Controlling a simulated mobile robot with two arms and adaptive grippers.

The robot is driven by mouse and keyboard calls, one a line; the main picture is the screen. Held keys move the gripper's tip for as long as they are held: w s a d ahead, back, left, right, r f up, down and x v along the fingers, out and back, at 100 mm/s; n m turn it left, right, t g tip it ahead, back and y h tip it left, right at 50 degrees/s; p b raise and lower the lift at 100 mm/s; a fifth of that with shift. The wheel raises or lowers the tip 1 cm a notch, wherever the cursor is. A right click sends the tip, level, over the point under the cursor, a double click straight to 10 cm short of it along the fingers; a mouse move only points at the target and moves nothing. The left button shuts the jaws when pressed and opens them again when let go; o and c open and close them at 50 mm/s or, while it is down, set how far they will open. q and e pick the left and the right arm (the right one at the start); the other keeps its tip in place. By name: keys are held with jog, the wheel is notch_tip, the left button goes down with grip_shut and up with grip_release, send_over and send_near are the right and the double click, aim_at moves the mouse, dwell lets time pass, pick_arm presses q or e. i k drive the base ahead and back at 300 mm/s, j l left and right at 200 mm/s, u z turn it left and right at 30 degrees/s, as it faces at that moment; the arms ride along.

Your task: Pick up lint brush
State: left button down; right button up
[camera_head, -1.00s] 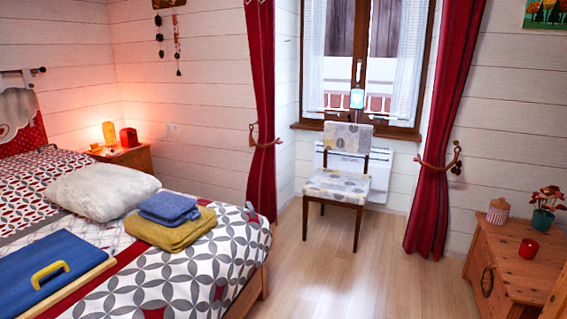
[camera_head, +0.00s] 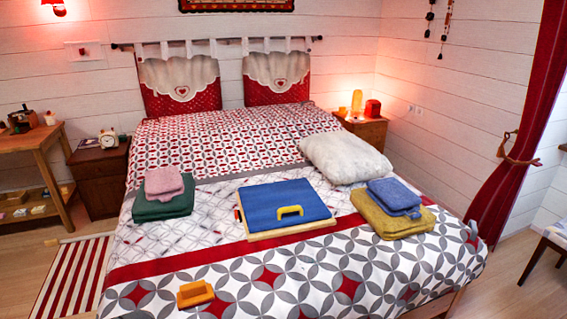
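A yellow, handle-shaped object (camera_head: 290,212) lies on a blue pad (camera_head: 265,203) set on a wooden board (camera_head: 300,229) on the bed; it looks like the lint brush, though its details are too small to be sure. An orange, hollowed object (camera_head: 196,294) lies nearer, on the front part of the patterned bedspread (camera_head: 330,270); I cannot tell exactly what it is. Neither of my grippers shows in the head view.
Pink and green folded cloths (camera_head: 163,192) lie left of the board; blue and mustard folded towels (camera_head: 393,208) and a white pillow (camera_head: 346,158) lie right. A nightstand (camera_head: 98,180) and striped rug (camera_head: 72,275) are at left. Floor shows at right.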

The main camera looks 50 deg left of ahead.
aim_at(198, 293)
jog(key=l+u, duration=0.2)
jog(key=u, duration=2.05)
jog(key=j, duration=0.1)
